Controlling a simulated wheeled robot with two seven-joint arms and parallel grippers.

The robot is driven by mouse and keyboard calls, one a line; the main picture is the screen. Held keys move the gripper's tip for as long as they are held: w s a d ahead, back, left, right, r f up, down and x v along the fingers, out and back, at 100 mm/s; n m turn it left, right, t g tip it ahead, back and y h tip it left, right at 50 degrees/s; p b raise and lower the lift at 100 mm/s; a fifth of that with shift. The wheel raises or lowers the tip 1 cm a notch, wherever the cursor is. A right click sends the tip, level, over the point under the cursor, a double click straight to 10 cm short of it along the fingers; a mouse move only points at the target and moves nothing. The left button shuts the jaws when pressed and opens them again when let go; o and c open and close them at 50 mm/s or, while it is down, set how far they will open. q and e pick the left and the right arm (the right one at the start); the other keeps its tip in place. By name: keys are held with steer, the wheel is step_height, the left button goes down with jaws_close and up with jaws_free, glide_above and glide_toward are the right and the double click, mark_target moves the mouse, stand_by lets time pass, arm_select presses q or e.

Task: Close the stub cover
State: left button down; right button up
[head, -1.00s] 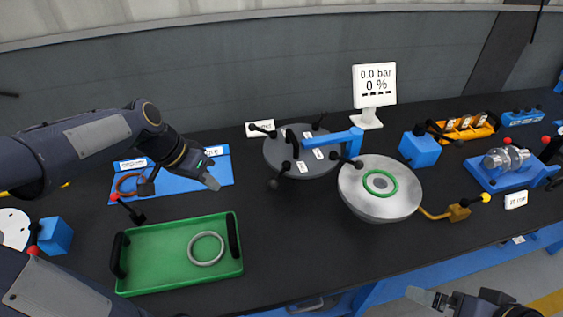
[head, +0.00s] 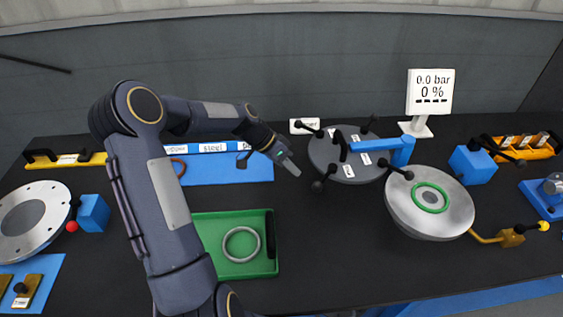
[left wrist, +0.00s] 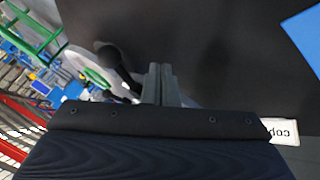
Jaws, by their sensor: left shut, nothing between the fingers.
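The stub cover (head: 338,162) is a dark grey disc with white labels and several black knobs. It is swung aside on a blue hinge arm (head: 398,152), left of the stub, so the stub stands uncovered. The stub is a round silver flange (head: 458,212) with a green ring (head: 431,197) on its face. My left gripper (head: 291,168) is shut and empty, just left of the cover's edge and apart from it. Its closed fingers (left wrist: 161,85) also show in the left wrist view, beside a black knob or handle (left wrist: 115,62). My right gripper is out of view.
A green tray (head: 215,272) with a grey ring (head: 241,244) lies in front, partly behind my left arm. A blue mat (head: 225,172) lies behind it. A display (head: 430,95) reads 0.0 bar, 0 %. Bare table lies between tray and flange.

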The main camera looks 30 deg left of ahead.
arm_select(q)
steer(key=d, duration=0.3)
steer(key=d+p, duration=0.1)
steer(key=shift+s+d, duration=0.25)
steer(key=shift+s, duration=0.15)
steer(key=shift+f, duration=0.1)
